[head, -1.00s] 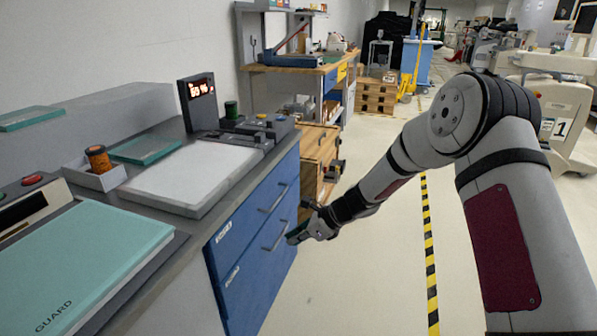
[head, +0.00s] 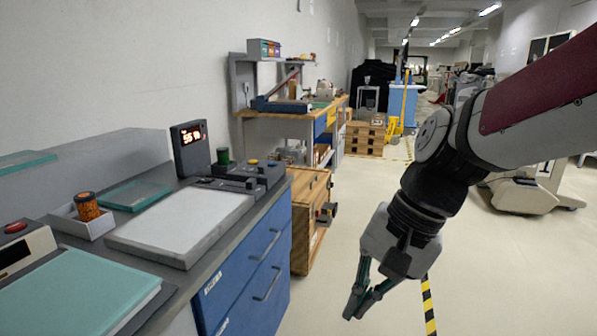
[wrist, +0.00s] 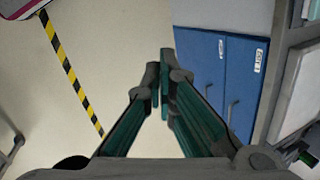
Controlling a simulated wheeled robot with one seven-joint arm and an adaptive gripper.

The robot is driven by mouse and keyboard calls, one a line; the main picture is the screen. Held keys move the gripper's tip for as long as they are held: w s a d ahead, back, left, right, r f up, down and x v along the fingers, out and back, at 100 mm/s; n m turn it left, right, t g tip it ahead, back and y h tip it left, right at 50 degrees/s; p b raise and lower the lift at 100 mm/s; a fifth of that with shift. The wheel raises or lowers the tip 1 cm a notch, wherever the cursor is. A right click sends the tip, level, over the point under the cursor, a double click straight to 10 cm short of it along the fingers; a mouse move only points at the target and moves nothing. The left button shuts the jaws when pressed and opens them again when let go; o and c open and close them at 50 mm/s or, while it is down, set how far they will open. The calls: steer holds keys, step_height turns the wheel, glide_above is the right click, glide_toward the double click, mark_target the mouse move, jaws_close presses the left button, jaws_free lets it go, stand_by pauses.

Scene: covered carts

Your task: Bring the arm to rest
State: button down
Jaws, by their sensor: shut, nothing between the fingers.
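My gripper (head: 357,300) hangs below my folded arm at the right of the head view, pointing down over the bare floor. Its teal fingers are together at the tips with nothing between them. In the wrist view my gripper (wrist: 160,88) also shows shut and empty, with floor and the blue drawer fronts (wrist: 214,75) beyond it. It is apart from the cart and touches nothing that I can see.
The grey cart top at left bears a white pad (head: 180,226), a teal guard cover (head: 85,292), an orange-brown spool (head: 87,206) in a white tray (head: 70,228) and a red display (head: 190,149). A wooden crate (head: 309,215) stands behind. Floor with a striped line (head: 428,300) is open at right.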

steer(key=s+d+n+h, duration=0.25)
steer(key=s+d, duration=0.25)
steer(key=s, duration=0.5)
steer(key=s+d+n+h, duration=0.25)
steer(key=s+d, duration=0.35)
steer(key=s, duration=0.4)
step_height(320, 180, up, 24)
steer(key=t+y+p, duration=0.1)
steer(key=t+p, duration=0.2)
steer(key=p, duration=1.9)
steer(key=shift+w+a+f+n+t, duration=0.2)
steer(key=shift+w+n+t, duration=0.1)
steer(key=shift+t, duration=0.1)
